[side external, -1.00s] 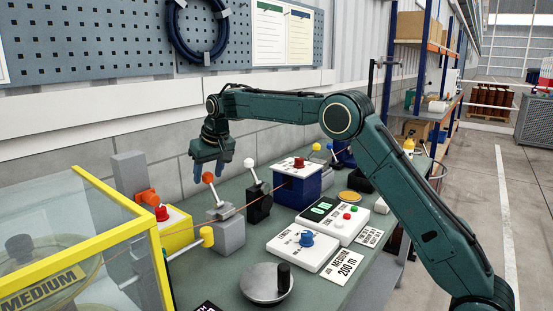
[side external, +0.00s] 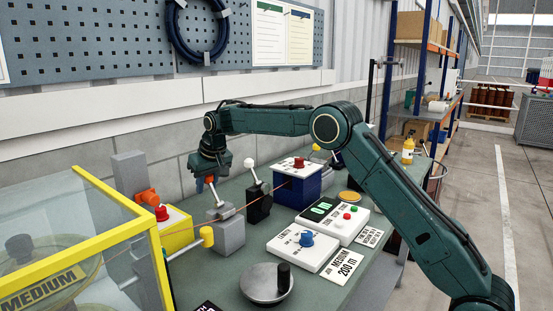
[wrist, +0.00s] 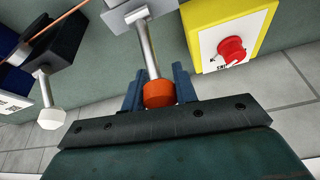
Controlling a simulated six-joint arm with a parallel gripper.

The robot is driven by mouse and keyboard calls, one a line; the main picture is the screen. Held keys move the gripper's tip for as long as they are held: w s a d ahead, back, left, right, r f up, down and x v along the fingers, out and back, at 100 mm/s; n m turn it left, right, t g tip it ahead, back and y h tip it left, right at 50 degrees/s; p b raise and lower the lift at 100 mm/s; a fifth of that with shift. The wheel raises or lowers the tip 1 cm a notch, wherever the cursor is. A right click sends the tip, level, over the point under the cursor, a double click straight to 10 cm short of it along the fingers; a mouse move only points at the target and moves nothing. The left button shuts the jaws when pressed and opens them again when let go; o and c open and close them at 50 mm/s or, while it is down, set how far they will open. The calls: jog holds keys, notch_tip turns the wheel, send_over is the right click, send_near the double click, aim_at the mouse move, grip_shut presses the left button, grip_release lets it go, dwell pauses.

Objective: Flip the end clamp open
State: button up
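The clamp lever with the orange knob (wrist: 158,95) stands on a small grey block (side external: 229,236) on the green bench. A thin copper-coloured wire (side external: 262,195) runs over this part of the bench. In the side view, the fingers mostly hide the knob.
A black clamp (side external: 258,206) with a white-knobbed lever (side external: 250,163) stands close at the right. A yellow-framed guard (side external: 110,200), a blue box (side external: 297,186) and a crank wheel (side external: 266,284) are nearby.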

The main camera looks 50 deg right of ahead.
aim_at(215, 192)
jog(key=shift+s+r+t, duration=0.15)
jog(key=shift+s+t, duration=0.05)
jog(key=shift+t, duration=0.2)
grip_shut()
jog(key=shift+s+r+t, duration=0.35)
jog(key=shift+s+t, duration=0.3)
jog(key=shift+t, duration=0.55)
jog(key=shift+s+r+t, duration=0.15)
jog(key=shift+s+t, duration=0.3)
jog(key=shift+t, duration=0.3)
jog(key=shift+s+r+t, duration=0.15)
jog(key=shift+s+t, duration=0.25)
jog(key=shift+t, duration=0.35)
jog(key=shift+s+t, duration=0.9)
jog(key=shift+t, duration=0.5)
jog(key=shift+s+t, duration=0.8)
jog(key=shift+t, duration=0.6)
jog(key=shift+f, duration=0.1)
jog(key=o, duration=1.1)
grip_release()
